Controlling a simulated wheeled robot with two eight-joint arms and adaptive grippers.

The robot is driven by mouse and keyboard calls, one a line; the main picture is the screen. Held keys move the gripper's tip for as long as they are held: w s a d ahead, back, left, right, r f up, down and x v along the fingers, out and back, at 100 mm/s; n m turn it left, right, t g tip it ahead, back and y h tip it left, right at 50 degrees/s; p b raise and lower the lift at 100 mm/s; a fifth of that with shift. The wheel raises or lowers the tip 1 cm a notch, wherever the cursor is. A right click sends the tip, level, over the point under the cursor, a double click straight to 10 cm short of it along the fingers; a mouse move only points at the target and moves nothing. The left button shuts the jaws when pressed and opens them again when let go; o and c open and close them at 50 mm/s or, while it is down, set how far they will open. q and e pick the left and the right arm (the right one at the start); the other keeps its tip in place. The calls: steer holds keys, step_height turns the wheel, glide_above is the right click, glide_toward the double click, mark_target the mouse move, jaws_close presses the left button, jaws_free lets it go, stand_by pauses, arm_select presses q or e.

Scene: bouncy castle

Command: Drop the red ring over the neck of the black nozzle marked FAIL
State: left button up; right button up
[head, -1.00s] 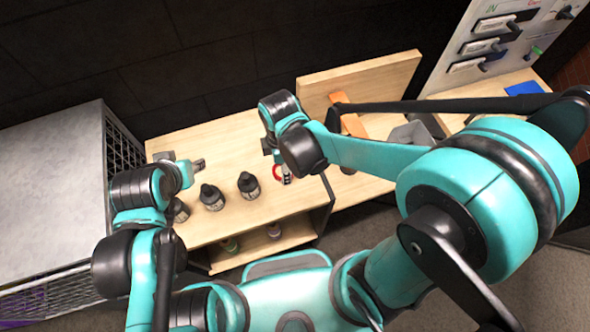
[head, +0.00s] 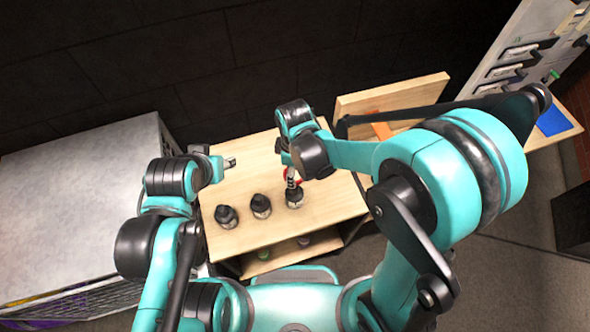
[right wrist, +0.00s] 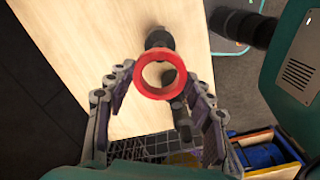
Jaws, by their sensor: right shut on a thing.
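Three black nozzles stand in a row on the wooden table: the left one (head: 227,216), the middle one (head: 261,206) and the right one (head: 295,197). Their markings are too small to read, so I cannot tell which says FAIL. My right gripper (head: 291,181) is shut on the red ring (head: 299,182), over or close to the right nozzle. In the right wrist view the red ring (right wrist: 160,96) lies flat between the fingertips, with dark nozzle shapes below it and partly inside its outline.
The wooden table (head: 250,185) has bare room behind the nozzles and a lower shelf with small items. A grey metal cage (head: 80,180) stands at the left. A raised wooden board (head: 390,98) and a switch panel (head: 520,60) are at the right.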

steer(key=shift+f+b, duration=1.85)
steer(key=shift+f, duration=0.85)
steer(key=shift+f+b, duration=0.15)
steer(key=shift+b, duration=0.2)
steer(key=shift+f, duration=0.1)
steer(key=shift+f+b, duration=0.1)
steer(key=shift+b, duration=0.3)
steer(key=shift+f, duration=0.1)
steer(key=shift+f+b, duration=0.75)
steer(key=shift+b, duration=0.1)
steer(key=shift+f, duration=0.15)
steer(key=shift+f+b, duration=0.45)
steer(key=shift+b, duration=0.15)
